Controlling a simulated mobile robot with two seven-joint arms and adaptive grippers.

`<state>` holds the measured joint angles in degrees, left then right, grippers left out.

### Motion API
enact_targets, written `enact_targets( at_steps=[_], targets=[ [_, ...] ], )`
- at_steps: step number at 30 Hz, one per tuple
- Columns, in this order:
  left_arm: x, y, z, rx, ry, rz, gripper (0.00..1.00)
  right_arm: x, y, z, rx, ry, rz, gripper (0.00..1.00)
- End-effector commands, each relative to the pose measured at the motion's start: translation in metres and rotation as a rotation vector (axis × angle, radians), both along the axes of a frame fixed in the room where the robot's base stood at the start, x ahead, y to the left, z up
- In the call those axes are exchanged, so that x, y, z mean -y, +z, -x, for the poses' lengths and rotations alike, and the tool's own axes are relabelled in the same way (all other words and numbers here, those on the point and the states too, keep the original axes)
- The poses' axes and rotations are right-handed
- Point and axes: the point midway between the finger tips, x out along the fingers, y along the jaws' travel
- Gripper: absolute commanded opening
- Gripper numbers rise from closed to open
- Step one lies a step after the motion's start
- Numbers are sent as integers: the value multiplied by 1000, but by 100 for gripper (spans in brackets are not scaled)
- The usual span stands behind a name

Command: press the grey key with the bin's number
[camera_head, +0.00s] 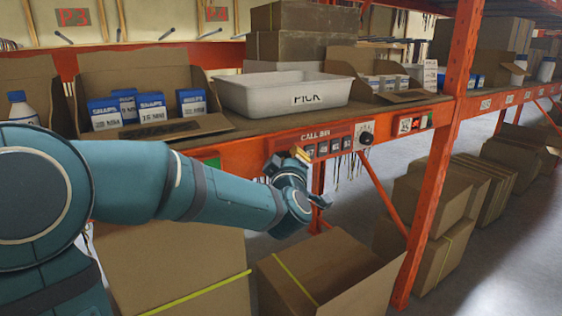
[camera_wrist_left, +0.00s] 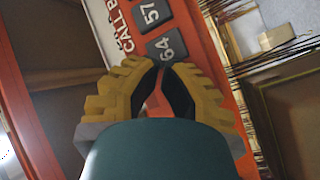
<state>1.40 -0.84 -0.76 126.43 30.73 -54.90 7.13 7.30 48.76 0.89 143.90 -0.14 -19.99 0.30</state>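An orange rail carries a panel marked CALL BIN (camera_head: 328,134) with a row of grey keys, whose numbers are too small to read in the head view. In the left wrist view, a grey key 64 (camera_wrist_left: 167,45) lies just beyond my fingertips, and a grey key 57 (camera_wrist_left: 151,12) is farther up. My left gripper (camera_head: 303,155) is at the left end of the key row. Its yellow-padded fingers (camera_wrist_left: 160,66) come together at the tips with nothing held. Whether they touch key 64 I cannot tell. My right gripper is not in view.
A white bin marked PICK (camera_head: 283,93) stands on the shelf above the panel. A black dial (camera_head: 366,138) and another small panel (camera_head: 409,124) are to the right. A carton of blue-and-white boxes (camera_head: 152,107) stands left. Cardboard boxes (camera_head: 325,272) fill the space below.

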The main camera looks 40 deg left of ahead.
Motion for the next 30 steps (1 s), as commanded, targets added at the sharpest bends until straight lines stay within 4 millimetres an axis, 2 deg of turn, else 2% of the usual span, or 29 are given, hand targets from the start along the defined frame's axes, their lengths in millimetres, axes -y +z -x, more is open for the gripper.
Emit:
enact_targets(
  at_steps=[14, 24, 30],
  targets=[
    [-1, 0, 0, 1, 2, 0, 0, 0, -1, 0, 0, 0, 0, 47],
    [12, 0, 6, 1, 1, 0, 0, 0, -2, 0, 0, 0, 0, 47],
    [14, 0, 6, 0, 1, 0, 0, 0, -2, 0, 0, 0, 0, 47]
  ],
)
